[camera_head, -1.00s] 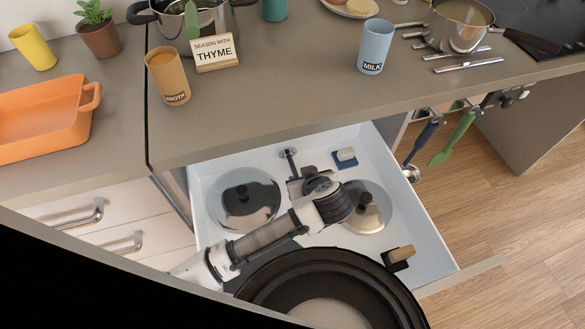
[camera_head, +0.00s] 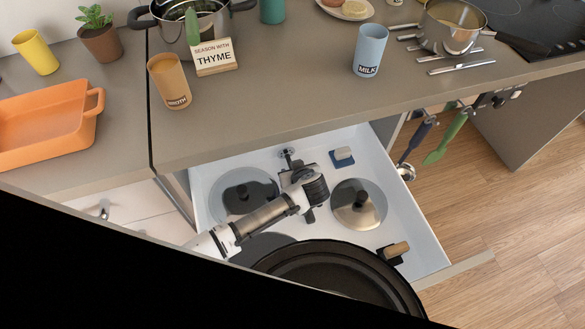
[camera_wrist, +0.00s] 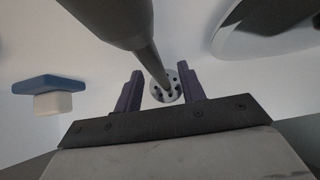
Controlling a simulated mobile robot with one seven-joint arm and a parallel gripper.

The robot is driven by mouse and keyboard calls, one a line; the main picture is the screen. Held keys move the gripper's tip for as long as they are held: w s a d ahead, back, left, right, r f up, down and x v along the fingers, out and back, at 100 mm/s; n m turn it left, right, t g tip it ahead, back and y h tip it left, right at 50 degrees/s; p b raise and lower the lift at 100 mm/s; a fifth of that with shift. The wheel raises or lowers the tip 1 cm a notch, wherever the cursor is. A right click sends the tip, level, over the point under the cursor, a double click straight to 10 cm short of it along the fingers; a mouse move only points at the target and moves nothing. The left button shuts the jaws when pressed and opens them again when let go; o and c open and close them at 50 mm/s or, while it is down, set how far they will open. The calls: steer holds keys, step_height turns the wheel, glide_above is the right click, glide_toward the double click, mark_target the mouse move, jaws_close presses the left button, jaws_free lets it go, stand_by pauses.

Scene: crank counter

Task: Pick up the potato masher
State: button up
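The potato masher lies in the open drawer. In the wrist view its dark handle (camera_wrist: 112,18) comes in from the top, and a thin metal shaft (camera_wrist: 152,62) runs down to a round perforated head (camera_wrist: 162,90). The head also shows in the head view (camera_head: 287,153), at the back of the drawer. My gripper (camera_wrist: 160,84) is open, with one dark purple finger on each side of the shaft and visible gaps between. In the head view my gripper (camera_head: 296,172) is just in front of the masher head, and my wrist hides most of the masher.
Two round lids lie in the drawer (camera_head: 437,258), one left (camera_head: 225,190) and one right (camera_head: 358,207) of my arm. A blue-and-white item (camera_head: 342,156) lies behind the right lid; a tan-and-black item (camera_head: 396,250) lies near the front. The counter edge (camera_head: 270,138) overhangs the back.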

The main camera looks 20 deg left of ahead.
steer(key=shift+c, duration=0.4)
jaws_close()
steer(key=shift+r, duration=0.1)
